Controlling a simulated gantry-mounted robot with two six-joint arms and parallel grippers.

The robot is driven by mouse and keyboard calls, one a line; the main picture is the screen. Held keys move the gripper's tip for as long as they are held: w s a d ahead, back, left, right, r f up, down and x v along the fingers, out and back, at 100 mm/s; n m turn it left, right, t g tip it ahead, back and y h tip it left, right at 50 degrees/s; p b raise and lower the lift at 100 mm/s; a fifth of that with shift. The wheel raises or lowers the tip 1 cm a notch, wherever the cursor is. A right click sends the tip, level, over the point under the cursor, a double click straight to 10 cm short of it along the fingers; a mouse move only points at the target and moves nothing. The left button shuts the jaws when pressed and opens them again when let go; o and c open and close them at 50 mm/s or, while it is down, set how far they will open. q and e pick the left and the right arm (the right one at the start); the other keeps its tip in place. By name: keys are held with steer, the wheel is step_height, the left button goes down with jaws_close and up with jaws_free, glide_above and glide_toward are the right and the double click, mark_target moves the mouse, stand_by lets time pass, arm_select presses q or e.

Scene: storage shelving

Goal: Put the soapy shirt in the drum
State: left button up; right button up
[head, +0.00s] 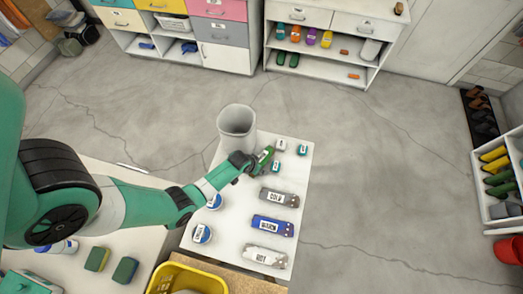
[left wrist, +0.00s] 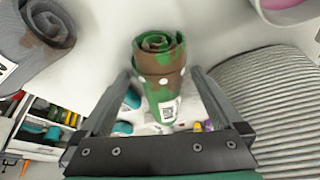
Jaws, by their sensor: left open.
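A rolled green shirt (head: 265,154) with a pale label lies on the white table. In the left wrist view the green roll (left wrist: 160,85) shows brown patches and white spots. My left gripper (head: 256,165) is open, with one finger on each side of the green roll and gaps visible between roll and fingers. A light grey round bin (head: 237,121), which may be the drum, stands at the table's far left end, just beyond the gripper. Its inside is mostly hidden. My right gripper is not in view.
Grey (head: 279,198), blue (head: 272,226) and white (head: 267,256) rolls lie nearer on the table (head: 240,220). Small labelled blocks (head: 302,150) sit right of the gripper, round tins (head: 202,234) at the left edge. A yellow basket (head: 190,278) is at the front; shelves stand behind.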

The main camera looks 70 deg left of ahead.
arm_select(q)
jaws_close()
steer(key=shift+r, duration=0.1)
stand_by(0.4)
steer(key=shift+r, duration=0.15)
